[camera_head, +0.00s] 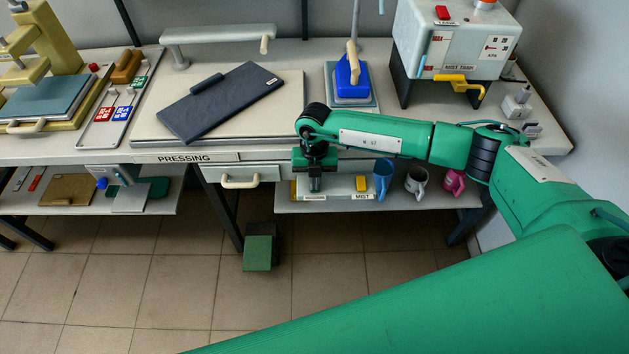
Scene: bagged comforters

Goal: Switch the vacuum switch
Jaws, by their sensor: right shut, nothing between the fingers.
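My right gripper (315,186) is shut and empty. It points down at the front of a pale switch panel (338,188) on the lower shelf, under the pressing table. A small dark label (314,197) on the panel's left half is too small to read surely. A yellow part (293,190) shows at the panel's left end, partly hidden by the gripper. I cannot tell the vacuum switch's position, or whether the gripper touches it. A yellow switch (361,184) stands above the MIST label on the right half. My left gripper is out of view.
The table (185,150) is marked PRESSING and has a drawer handle (240,182) left of the gripper. Several mugs (416,180) stand right of the panel. A green pedal box (258,250) is on the floor.

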